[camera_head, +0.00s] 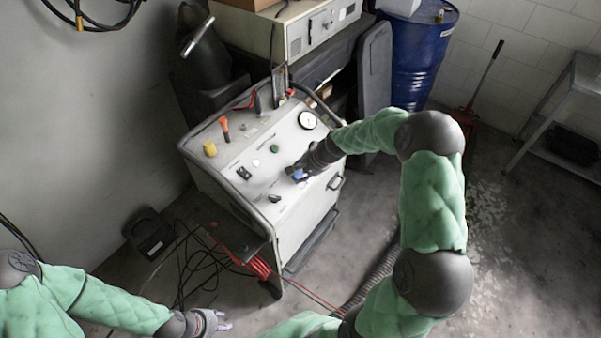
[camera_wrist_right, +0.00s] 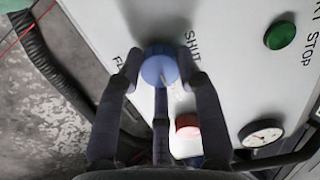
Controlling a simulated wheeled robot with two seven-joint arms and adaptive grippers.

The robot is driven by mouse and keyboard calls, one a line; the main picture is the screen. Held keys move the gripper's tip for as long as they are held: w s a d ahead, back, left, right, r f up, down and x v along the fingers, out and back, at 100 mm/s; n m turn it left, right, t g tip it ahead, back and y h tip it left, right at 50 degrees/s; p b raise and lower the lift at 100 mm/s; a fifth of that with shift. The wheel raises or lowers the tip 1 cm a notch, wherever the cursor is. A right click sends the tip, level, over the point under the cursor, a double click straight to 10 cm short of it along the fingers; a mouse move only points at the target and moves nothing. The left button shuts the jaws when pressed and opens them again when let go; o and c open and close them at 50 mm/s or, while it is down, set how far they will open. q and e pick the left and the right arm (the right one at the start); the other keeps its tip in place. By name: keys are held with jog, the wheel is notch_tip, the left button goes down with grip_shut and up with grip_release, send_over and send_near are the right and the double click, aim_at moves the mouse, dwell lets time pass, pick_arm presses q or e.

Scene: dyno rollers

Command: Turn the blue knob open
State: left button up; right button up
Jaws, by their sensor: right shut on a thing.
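The blue knob (camera_wrist_right: 159,68) sits on the white panel of the machine (camera_head: 262,168). Lettering that reads "SHUT" is printed beside it in the wrist view, and other lettering is partly hidden by a finger. The knob also shows in the head view (camera_head: 298,174), partly covered. My right gripper (camera_wrist_right: 160,75) is shut on the blue knob, with fingers on both sides of it and one below. It also shows in the head view (camera_head: 303,170) at the panel's right edge. My left gripper (camera_head: 222,322) hangs low at the bottom left, away from the machine; its finger opening is too small to tell.
A green button (camera_wrist_right: 280,36), a red button (camera_wrist_right: 187,124) and a gauge (camera_wrist_right: 262,134) are near the knob. A yellow knob (camera_head: 210,149) and an orange-red handle (camera_head: 224,126) stand on the panel's left side. Cables (camera_head: 195,265) lie on the floor. A blue drum (camera_head: 419,55) stands behind.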

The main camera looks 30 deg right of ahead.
jog(key=shift+s+a+f, duration=0.35)
jog(key=shift+a, duration=0.05)
jog(key=o, duration=1.1)
jog(key=shift+o, duration=0.2)
jog(key=shift+w+r, duration=0.15)
jog(key=shift+d, duration=0.1)
jog(key=shift+r, duration=0.1)
jog(key=shift+d+r, duration=0.15)
jog(key=v, duration=1.1)
jog(key=shift+r, duration=0.2)
